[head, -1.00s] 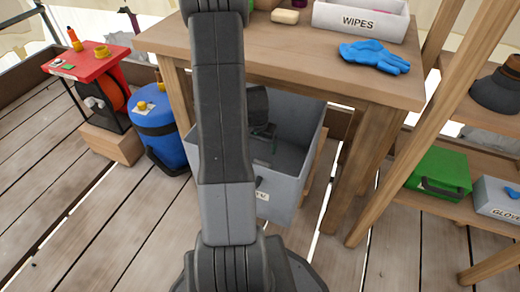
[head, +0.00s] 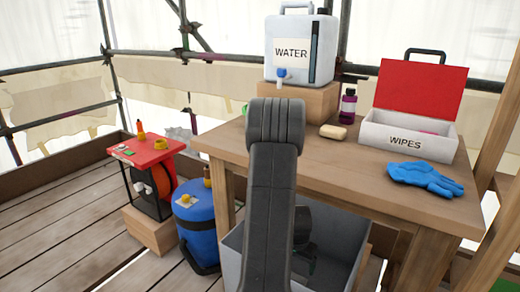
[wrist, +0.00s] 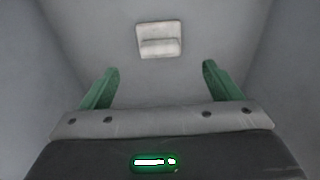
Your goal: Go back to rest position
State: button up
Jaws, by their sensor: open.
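My gripper (wrist: 159,70) is open, with its two green fingers spread apart in the wrist view. It points down into a grey bin (wrist: 40,50). A small pale, folded-looking piece (wrist: 159,40) lies on the bin's bottom beyond the fingertips, apart from them. Nothing shows held between the fingers. In the head view my gripper (head: 308,262) is partly hidden behind my arm, inside the open grey bin (head: 345,240) under the bench.
A blue drum (head: 197,225) and a red-topped stand (head: 145,152) are at the left.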

jog(key=f+b, duration=0.1)
jog(key=f, duration=0.1)
jog(key=f+b, duration=0.1)
jog(key=f, duration=0.2)
jog(key=f+b, duration=0.1)
jog(key=f, duration=0.2)
jog(key=shift+w+d+f+b, duration=0.1)
jog(key=shift+w+d+b, duration=0.15)
jog(key=shift+w+b, duration=0.05)
jog(key=shift+r+p, duration=0.5)
